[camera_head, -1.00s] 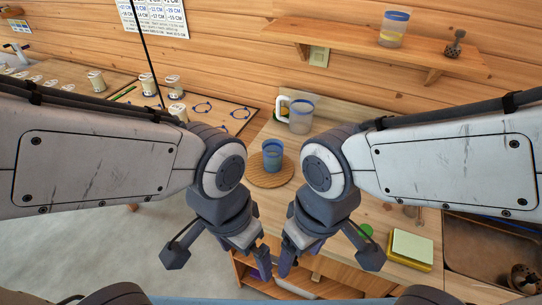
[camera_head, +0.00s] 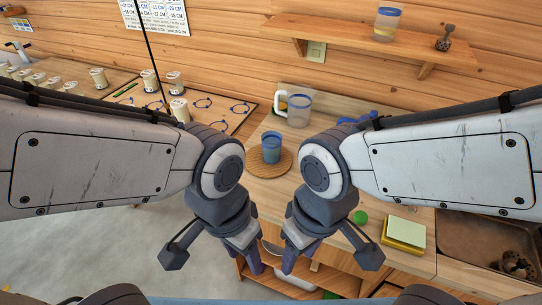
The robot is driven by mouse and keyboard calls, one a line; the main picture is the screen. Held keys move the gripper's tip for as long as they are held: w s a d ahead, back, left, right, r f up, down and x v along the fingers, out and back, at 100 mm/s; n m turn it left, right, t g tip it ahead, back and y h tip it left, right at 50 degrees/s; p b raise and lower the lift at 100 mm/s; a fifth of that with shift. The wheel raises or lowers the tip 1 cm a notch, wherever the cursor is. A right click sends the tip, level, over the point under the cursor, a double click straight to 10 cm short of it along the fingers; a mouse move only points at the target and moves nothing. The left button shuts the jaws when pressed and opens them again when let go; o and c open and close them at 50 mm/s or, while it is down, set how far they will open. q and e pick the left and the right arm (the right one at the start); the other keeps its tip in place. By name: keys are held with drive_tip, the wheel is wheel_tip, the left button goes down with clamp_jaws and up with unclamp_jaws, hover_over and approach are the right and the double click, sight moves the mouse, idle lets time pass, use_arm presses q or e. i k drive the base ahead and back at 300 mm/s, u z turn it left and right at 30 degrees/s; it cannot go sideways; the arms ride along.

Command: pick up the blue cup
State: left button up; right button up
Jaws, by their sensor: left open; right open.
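The blue cup (camera_head: 271,147) stands upright on a round wooden mat (camera_head: 281,164) on the wooden counter, between my two arms. My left gripper (camera_head: 250,262) points down, open and empty, in front of the counter and nearer to me than the cup. My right gripper (camera_head: 288,262) is beside it, also open and empty. Both grippers are apart from the cup. My arms hide parts of the counter on both sides.
A green round object (camera_head: 360,217) and a yellow-green pad (camera_head: 405,232) lie at the right, by a sink (camera_head: 480,245). A shelf (camera_head: 375,38) holds another container (camera_head: 387,24).

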sight(272, 141)
drive_tip(key=k, duration=0.35)
drive_tip(key=u, duration=0.85)
drive_tip(key=i, duration=0.6)
drive_tip(key=z, duration=1.55)
